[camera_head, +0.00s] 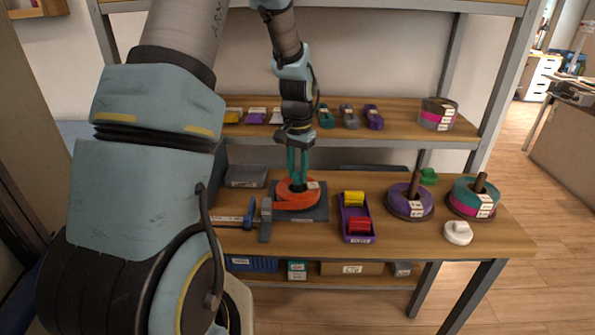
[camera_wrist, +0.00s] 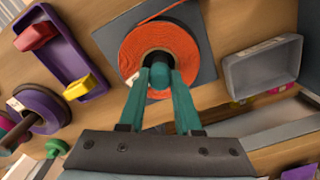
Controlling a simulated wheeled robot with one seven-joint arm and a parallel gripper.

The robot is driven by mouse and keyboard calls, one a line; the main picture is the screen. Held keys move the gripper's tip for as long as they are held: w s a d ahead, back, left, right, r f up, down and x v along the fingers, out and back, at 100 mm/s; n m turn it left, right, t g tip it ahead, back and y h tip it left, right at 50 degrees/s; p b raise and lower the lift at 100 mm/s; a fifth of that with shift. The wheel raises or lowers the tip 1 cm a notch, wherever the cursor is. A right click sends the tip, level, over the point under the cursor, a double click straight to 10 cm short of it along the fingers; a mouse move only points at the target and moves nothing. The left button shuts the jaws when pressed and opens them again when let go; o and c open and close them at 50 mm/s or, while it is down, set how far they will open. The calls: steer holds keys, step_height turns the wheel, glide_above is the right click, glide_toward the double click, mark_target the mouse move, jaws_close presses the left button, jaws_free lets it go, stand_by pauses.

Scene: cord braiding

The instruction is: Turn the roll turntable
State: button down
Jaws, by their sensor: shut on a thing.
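The roll turntable is a dark square base (camera_head: 318,213) on the bench with an orange roll (camera_head: 297,198) lying flat on it. In the wrist view the orange roll (camera_wrist: 158,45) shows a dark centre, and the grey base (camera_wrist: 203,62) shows around it. My gripper (camera_head: 297,178) points down over the middle of the roll. Its teal fingers (camera_wrist: 159,75) are shut on a teal knob (camera_wrist: 159,76) at the roll's centre. The lower part of the knob is hidden by the fingers.
A purple tray (camera_head: 346,227) with yellow and red pieces stands right of the turntable. A purple roll (camera_head: 410,200) and a teal roll (camera_head: 475,196) sit on spindles farther right. A white knobbed disc (camera_head: 458,233) lies near the front edge. A grey bin (camera_head: 246,176) stands behind left.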

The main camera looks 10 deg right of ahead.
steer(key=shift+m, duration=0.3)
stand_by(0.4)
steer(key=c, duration=0.6)
jaws_free()
step_height(320, 180, up, 11)
steer(key=b, duration=0.2)
steer(key=s+a+f+n+t, duration=0.1)
steer(key=s+a+f+n, duration=0.3)
steer(key=s+a, duration=1)
steer(key=a+n, duration=0.2)
steer(key=n, duration=0.1)
steer(key=shift+a+n+t, duration=0.25)
steer(key=shift+n+t, duration=0.05)
